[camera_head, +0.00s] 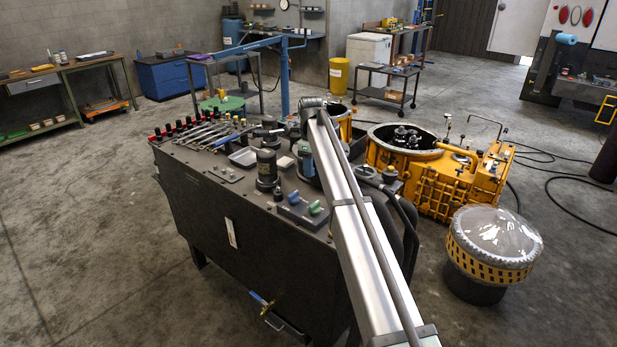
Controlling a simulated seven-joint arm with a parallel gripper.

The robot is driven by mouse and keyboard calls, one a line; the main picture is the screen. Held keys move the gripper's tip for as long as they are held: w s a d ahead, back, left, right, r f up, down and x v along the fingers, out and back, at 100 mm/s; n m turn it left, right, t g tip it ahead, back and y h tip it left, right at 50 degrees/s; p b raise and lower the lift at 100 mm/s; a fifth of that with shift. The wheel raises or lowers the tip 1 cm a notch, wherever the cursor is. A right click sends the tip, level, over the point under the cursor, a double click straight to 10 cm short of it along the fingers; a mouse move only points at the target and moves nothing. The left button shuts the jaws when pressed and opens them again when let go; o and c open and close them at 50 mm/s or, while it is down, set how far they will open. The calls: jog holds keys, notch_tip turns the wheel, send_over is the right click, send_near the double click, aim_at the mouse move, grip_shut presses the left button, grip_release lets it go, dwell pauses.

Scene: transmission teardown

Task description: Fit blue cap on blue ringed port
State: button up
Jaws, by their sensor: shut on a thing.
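My arm (362,235) rises from the bottom edge to an elbow-like joint (312,105) above the dark bench. I cannot make out my gripper; the far part of the arm is hidden behind the near link or too small to tell. A small blue piece (294,197) and a green piece (315,208) stand side by side on a grey block (300,215) at the bench's near right. The blue piece may be a cap, but I cannot tell. I cannot pick out a blue ringed port.
The dark bench (250,262) holds a row of coloured-topped pieces (195,124), tools (208,135), a pale tray (243,157) and a dark cylinder (266,170). A yellow housing (440,182) stands to the right, with a plastic-covered drum (490,250) nearer. Open floor lies left.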

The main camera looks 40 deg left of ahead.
jog(key=d, duration=0.6)
jog(key=s+d, duration=0.1)
jog(key=d, duration=0.4)
jog(key=s+d, duration=0.1)
jog(key=d, duration=0.5)
jog(key=shift+s+d+f, duration=0.15)
jog(key=shift+d, duration=0.15)
jog(key=shift+f, duration=2.55)
jog(key=shift+f, duration=1.35)
jog(key=o, duration=1.1)
jog(key=shift+c, duration=0.2)
notch_tip(320, 180, up, 21)
jog(key=shift+f, duration=0.1)
